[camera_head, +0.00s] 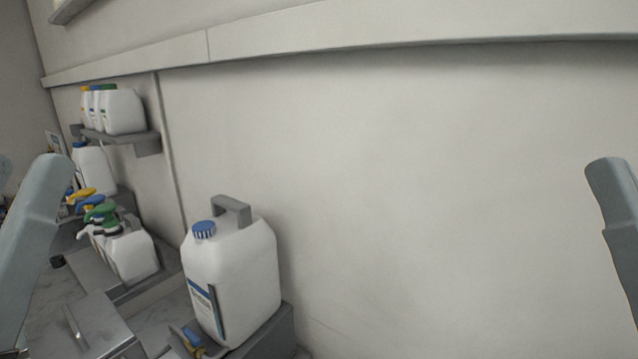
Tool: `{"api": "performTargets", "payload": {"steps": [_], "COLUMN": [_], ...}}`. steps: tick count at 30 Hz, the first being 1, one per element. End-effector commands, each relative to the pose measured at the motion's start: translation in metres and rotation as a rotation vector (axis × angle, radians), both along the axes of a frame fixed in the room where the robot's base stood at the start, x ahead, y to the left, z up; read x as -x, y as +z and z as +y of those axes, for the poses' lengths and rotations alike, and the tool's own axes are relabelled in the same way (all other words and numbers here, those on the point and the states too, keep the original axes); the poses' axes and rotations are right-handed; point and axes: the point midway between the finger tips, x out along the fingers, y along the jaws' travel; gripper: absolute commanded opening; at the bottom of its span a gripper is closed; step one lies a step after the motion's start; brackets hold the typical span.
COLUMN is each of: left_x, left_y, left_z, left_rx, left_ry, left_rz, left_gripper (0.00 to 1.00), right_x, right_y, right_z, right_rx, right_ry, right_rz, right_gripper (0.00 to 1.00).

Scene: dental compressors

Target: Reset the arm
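Part of my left arm (32,235) comes in at the left edge as a grey-blue link. Part of my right arm (618,225) shows at the right edge. Both arms are cut off by the frame, and neither gripper's fingers are in view. No object is seen in contact with a gripper.
A white canister (235,275) with a blue cap and grey handle stands on a grey stand at lower centre-left. Bottles with coloured pump tops (130,255) stand behind it. Small bottles (122,112) sit on a wall shelf (140,138). The wall (420,200) at centre and right is bare.

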Motion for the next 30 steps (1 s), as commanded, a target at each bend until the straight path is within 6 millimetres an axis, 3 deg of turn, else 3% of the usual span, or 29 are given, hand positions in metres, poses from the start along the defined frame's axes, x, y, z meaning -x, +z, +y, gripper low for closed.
{"api": "performTargets", "payload": {"steps": [1, 5, 15, 18, 21, 24, 30], "left_x": [0.000, -0.001, -0.001, -0.001, -0.001, -0.001, -0.001], "left_y": [0.042, 0.095, 0.262, 0.303, 0.331, 0.343, 0.341], "left_z": [0.000, 0.000, -0.001, -0.001, -0.001, -0.001, -0.001], "left_rx": [-0.001, -0.002, -0.003, -0.003, -0.003, -0.003, -0.003], "left_ry": [-0.001, -0.001, -0.001, -0.001, -0.001, -0.001, -0.001], "left_rz": [0.000, 0.000, 0.000, 0.000, 0.001, 0.001, 0.000], "left_gripper": [0.47, 0.47, 0.47, 0.47, 0.47, 0.47, 0.47], "right_x": [0.001, 0.000, 0.000, 0.000, 0.000, 0.000, 0.000], "right_y": [0.043, 0.096, 0.262, 0.304, 0.331, 0.343, 0.341], "right_z": [0.000, 0.000, 0.000, 0.000, 0.000, 0.000, 0.000], "right_rx": [0.000, 0.000, 0.000, 0.000, 0.000, 0.000, 0.000], "right_ry": [0.000, 0.000, 0.000, 0.000, 0.000, 0.000, 0.000], "right_rz": [-0.003, -0.001, -0.001, -0.001, -0.001, 0.000, 0.000], "right_gripper": [0.50, 0.50, 0.50, 0.50, 0.50, 0.50, 0.50]}}
